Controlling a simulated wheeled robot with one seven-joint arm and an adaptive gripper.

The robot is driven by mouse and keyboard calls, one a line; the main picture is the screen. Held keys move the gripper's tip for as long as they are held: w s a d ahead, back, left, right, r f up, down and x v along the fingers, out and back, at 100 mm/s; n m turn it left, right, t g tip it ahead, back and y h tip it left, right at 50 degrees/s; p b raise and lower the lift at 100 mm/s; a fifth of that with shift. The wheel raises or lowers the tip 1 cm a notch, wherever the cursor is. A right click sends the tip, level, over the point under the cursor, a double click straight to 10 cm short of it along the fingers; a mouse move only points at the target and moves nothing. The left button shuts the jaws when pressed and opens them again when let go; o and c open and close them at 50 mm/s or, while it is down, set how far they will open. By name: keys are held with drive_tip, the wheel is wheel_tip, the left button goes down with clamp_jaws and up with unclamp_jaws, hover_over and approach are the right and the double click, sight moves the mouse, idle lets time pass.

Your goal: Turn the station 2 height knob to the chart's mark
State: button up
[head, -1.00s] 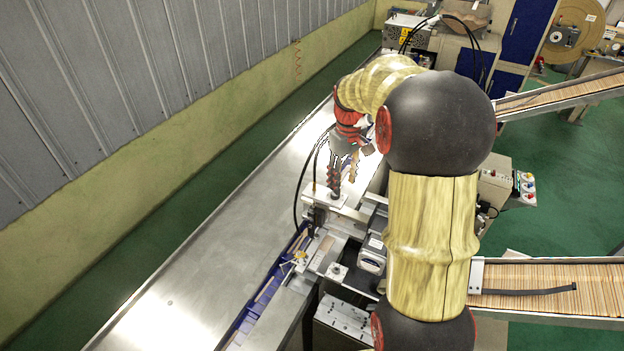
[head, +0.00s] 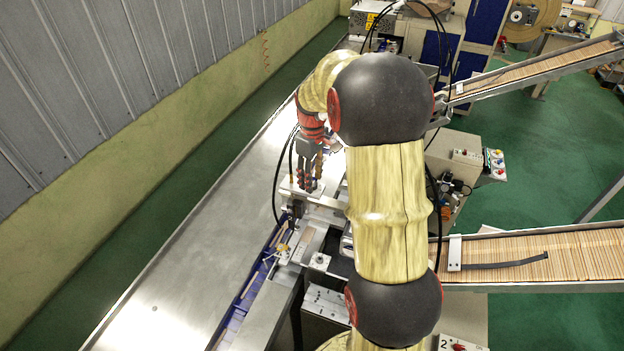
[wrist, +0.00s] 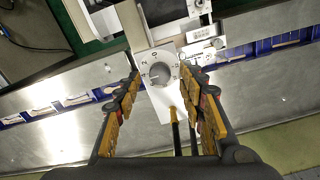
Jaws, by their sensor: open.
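A round grey knob (wrist: 160,73) sits on a white plate with a ring of dial marks, near the middle of the wrist view. In the head view my gripper (head: 310,182) points down over the white plate, and the knob is not clearly visible there. No chart can be made out in either view.
A blue-edged channel (head: 262,262) with sticks runs along the steel table (head: 190,250). Black cables (head: 277,185) arch beside my gripper. Two stick-filled chutes (head: 520,255) come in from the right. A control box (head: 495,163) stands behind. The steel table's left part is clear.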

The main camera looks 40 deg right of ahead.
drive_tip(key=shift+f, duration=0.55)
clamp_jaws()
